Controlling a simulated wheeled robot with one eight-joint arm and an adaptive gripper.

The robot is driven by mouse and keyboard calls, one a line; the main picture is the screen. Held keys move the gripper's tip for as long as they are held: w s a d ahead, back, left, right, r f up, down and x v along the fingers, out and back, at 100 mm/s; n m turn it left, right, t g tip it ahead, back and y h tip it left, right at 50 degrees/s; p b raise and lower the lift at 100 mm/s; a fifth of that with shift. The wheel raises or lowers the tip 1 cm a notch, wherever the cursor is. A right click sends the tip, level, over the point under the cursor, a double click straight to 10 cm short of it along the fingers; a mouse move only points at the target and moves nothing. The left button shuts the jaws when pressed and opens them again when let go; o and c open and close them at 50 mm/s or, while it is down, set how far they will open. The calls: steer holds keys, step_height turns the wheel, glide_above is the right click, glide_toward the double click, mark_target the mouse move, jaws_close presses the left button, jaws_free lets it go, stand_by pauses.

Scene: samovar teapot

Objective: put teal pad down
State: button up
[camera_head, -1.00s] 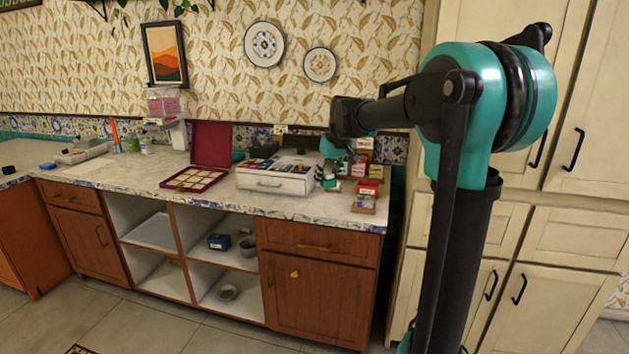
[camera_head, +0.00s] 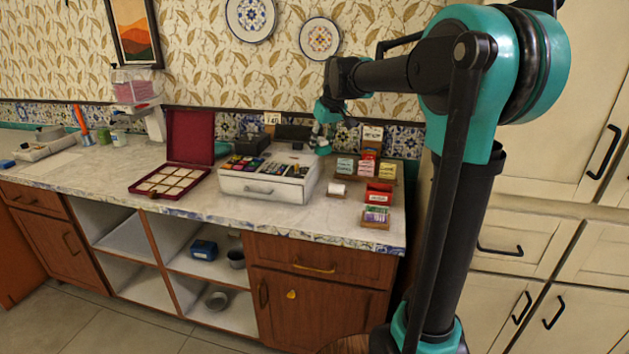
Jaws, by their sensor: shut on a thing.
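My gripper (camera_head: 320,137) hangs from the arm above the right back of the white drawer box (camera_head: 262,188). It points down and is shut on a small teal thing, the teal pad (camera_head: 323,150), at its fingertips. The pad is tiny here and partly covered by the fingers, so its exact shape and tilt cannot be told. The pad shows near the box's back right corner; whether it touches anything cannot be told.
An open red case (camera_head: 178,178) stands left of the box. A rack of packets (camera_head: 362,168), a white roll (camera_head: 337,188) and red and purple packets (camera_head: 377,204) stand to the right. The counter (camera_head: 90,170) has free room at left and in front.

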mark_target(318, 203)
step_height(318, 203, down, 20)
steer(key=shift+r, duration=0.1)
stand_by(0.4)
steer(key=o, duration=0.9)
steer(key=shift+o, duration=0.2)
